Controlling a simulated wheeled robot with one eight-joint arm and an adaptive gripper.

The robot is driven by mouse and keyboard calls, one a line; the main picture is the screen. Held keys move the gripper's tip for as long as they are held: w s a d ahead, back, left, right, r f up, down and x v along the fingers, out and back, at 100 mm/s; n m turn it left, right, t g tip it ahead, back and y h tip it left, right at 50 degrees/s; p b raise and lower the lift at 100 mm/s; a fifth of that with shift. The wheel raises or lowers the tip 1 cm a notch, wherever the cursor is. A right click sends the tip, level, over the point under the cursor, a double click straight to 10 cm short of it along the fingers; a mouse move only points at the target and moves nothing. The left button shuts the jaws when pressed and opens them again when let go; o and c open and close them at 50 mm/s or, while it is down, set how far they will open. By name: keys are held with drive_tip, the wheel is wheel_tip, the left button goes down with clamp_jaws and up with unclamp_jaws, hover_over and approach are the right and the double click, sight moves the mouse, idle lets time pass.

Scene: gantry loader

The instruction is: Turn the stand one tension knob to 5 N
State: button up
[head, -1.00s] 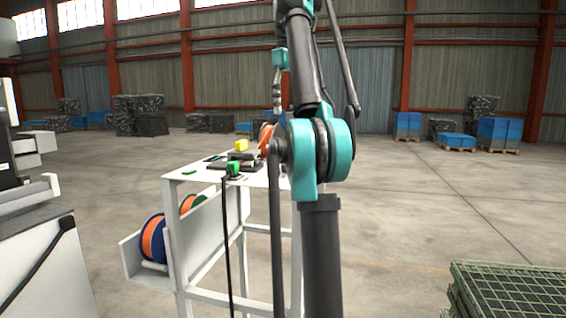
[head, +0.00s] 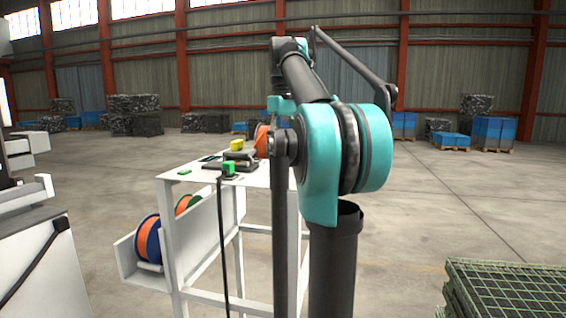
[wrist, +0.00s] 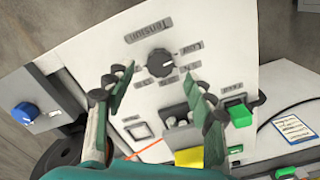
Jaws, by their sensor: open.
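The dark round tension knob (wrist: 160,62) sits on a white panel (wrist: 215,35) under the label "Tension" in the wrist view. Small labels ring it; the pointer's setting is too small to read. My gripper (wrist: 157,84) is open, one finger on each side of the space just below the knob in the picture. The fingers look apart from the knob, and nothing is between them. In the head view my arm hides the gripper, and I cannot make out the knob there.
The wrist view shows a green button (wrist: 239,115), a yellow block (wrist: 189,157) and a blue knob (wrist: 25,112) near the gripper. In the head view, a white table (head: 172,215) carries small items, with spools beside it. A green mesh crate (head: 505,285) stands at right.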

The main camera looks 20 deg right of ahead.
sight(283, 164)
drive_tip(key=shift+f, duration=2.05)
drive_tip(key=c, duration=1.1)
